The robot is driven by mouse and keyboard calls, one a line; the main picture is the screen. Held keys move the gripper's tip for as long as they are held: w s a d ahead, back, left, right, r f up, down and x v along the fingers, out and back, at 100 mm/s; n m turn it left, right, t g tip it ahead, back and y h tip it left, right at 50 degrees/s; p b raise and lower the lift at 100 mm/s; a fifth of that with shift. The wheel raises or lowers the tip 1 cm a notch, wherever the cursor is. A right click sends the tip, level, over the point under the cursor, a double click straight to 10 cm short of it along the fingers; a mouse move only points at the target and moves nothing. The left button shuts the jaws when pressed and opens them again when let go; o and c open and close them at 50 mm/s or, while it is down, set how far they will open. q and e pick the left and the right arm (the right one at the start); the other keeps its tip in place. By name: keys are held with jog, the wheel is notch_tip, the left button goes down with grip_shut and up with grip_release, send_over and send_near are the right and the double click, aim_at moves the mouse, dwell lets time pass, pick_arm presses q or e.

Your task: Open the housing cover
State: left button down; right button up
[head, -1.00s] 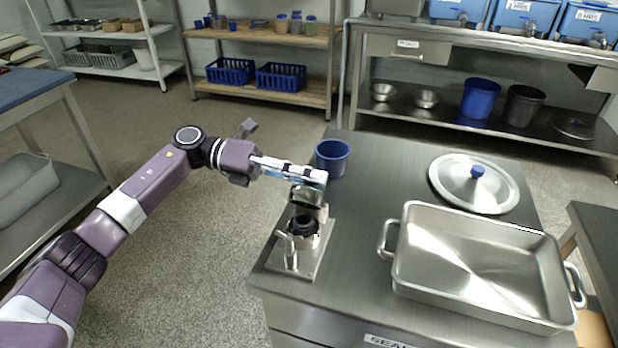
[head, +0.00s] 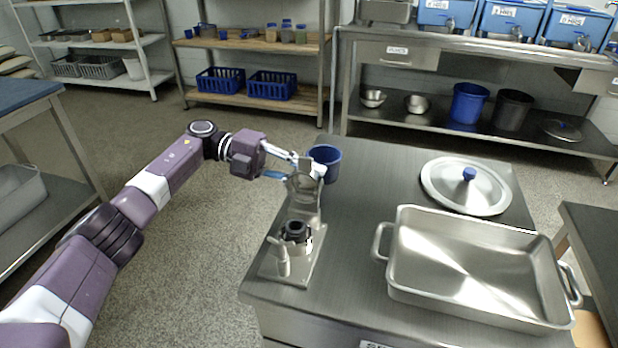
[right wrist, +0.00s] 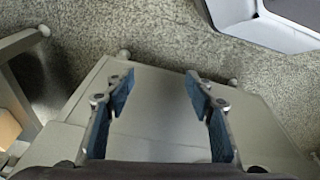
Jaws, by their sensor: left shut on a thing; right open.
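The colloid mill (head: 294,249) stands on a flat metal base at the left end of the steel table. Its metal housing cover (head: 305,186) is tilted up above the body, and the dark round opening (head: 296,230) of the body shows below it. My left gripper (head: 306,167) is shut on the cover at its upper edge; the exact contact is small and partly hidden. My right gripper (right wrist: 160,85) is open and empty in the right wrist view, above a grey surface. The right gripper does not show in the head view.
A blue cup (head: 326,160) stands just behind the cover. A large steel pan (head: 470,262) and a round lid with a blue knob (head: 467,185) take up the right side of the table (head: 365,215). The strip between mill and pan is clear.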

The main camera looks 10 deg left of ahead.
pick_arm(q)
jog(key=shift+w+n, duration=0.2)
jog(key=shift+n, duration=0.1)
pick_arm(e)
jog(key=shift+w+r, duration=0.15)
jog(key=shift+r, duration=0.4)
pick_arm(q)
jog(key=c, duration=1.7)
grip_release()
jog(key=shift+f, duration=0.1)
jog(key=shift+c, duration=0.2)
jog(key=a+r, duration=0.1)
jog(key=a, duration=0.6)
jog(key=shift+w+a, duration=0.2)
